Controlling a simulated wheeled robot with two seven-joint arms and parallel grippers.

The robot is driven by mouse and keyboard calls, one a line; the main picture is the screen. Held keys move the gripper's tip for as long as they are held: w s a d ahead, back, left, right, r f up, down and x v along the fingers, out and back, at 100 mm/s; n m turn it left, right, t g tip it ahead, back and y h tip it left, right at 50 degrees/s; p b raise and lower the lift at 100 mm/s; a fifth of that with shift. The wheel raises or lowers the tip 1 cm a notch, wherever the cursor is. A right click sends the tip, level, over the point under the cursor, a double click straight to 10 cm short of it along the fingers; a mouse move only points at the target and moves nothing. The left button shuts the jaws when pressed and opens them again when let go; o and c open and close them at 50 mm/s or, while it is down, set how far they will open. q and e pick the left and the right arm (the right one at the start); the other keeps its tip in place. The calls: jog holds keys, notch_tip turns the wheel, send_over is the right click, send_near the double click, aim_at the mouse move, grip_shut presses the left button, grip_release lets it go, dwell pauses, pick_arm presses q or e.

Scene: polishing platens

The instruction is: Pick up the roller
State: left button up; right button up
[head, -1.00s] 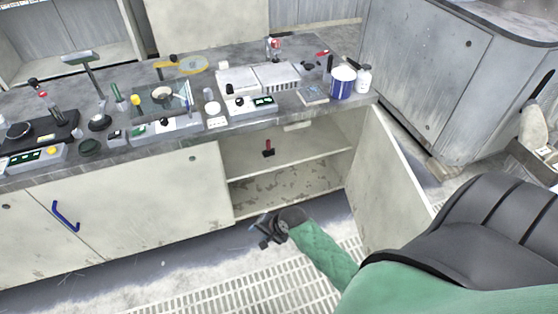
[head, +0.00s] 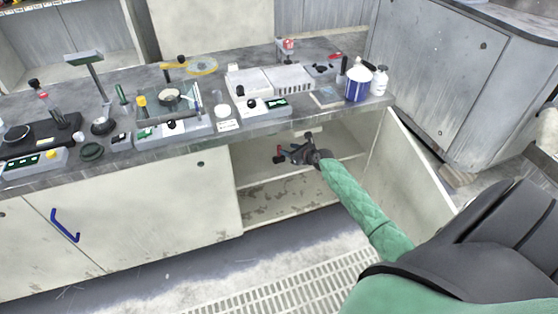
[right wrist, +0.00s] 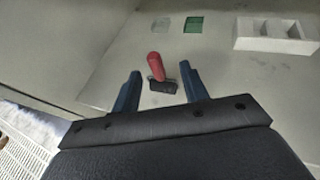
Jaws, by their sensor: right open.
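The roller, with a red handle and a dark head, lies on the upper shelf inside the open cabinet; in the head view it is partly hidden by my gripper (head: 279,152). In the right wrist view the roller (right wrist: 156,68) shows between the two blue fingers, handle pointing away, dark head toward me. My right gripper (head: 291,152) reaches into the cabinet opening. It is open, and its fingers (right wrist: 160,76) stand on either side of the roller with gaps. Whether they are level with it I cannot tell. My left gripper is not in view.
The cabinet's upper shelf (head: 258,167) also bears a green square (right wrist: 193,25), a grey-green square (right wrist: 162,26) and a white compartmented block (right wrist: 275,36). The open door (head: 415,165) stands right of my arm. The crowded worktop (head: 190,147) overhangs the opening.

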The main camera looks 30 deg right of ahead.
aim_at(279, 148)
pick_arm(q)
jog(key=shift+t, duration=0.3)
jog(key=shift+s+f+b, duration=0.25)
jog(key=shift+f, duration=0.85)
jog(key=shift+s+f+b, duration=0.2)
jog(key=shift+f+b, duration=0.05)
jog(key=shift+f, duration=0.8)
pick_arm(e)
jog(key=shift+a+x, duration=0.15)
jog(key=shift+x, duration=1.5)
jog(key=shift+a+x, duration=0.2)
jog(key=shift+x, duration=1.5)
jog(key=shift+s+f, duration=0.1)
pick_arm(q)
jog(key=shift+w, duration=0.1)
pick_arm(e)
grip_shut()
